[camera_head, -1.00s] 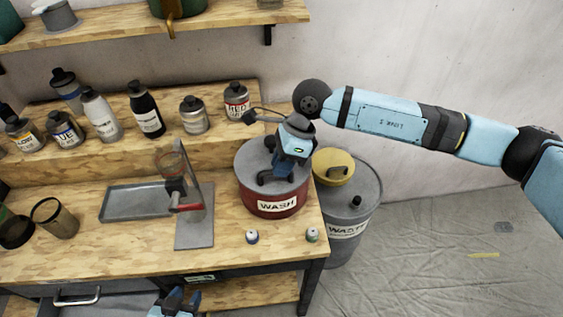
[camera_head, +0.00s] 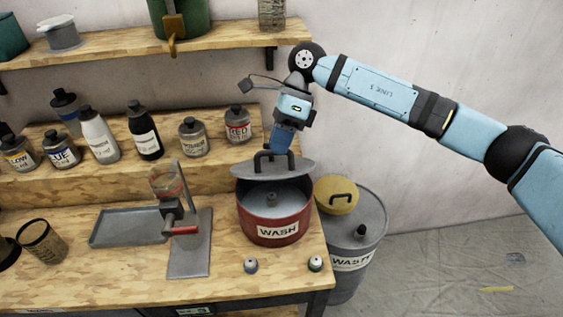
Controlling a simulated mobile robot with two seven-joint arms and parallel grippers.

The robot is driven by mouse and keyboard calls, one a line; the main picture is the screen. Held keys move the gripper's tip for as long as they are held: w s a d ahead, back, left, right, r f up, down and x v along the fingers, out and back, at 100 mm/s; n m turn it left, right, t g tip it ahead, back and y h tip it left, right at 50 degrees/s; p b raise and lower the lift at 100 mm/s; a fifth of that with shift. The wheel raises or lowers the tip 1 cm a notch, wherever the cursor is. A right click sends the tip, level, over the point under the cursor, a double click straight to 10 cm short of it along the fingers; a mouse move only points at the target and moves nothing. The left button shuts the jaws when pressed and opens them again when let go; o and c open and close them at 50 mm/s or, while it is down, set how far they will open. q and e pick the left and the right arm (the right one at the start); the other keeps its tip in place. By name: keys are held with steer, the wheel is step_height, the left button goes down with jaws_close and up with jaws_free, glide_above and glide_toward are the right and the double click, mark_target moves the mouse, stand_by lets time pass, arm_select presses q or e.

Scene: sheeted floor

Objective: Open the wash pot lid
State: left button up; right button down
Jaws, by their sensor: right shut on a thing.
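The red wash pot (camera_head: 275,212), labelled WASH, stands on the wooden bench near its right edge. Its grey lid (camera_head: 258,171) is raised above the rim, and the pot's grey inside with a small knob-like part shows under it. My right gripper (camera_head: 274,156) is above the pot, shut on the lid's dark handle, and holds the lid tilted slightly over the back part of the opening. The fingertips are partly hidden by the handle. My left gripper is not in view.
Two small capped items stand at the front. Several bottles line the back step.

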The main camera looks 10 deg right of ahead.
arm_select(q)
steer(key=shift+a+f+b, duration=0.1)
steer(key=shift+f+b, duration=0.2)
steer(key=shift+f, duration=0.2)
arm_select(e)
steer(key=shift+w+d+r, duration=0.1)
steer(key=shift+w+r, duration=0.1)
steer(key=shift+w, duration=0.45)
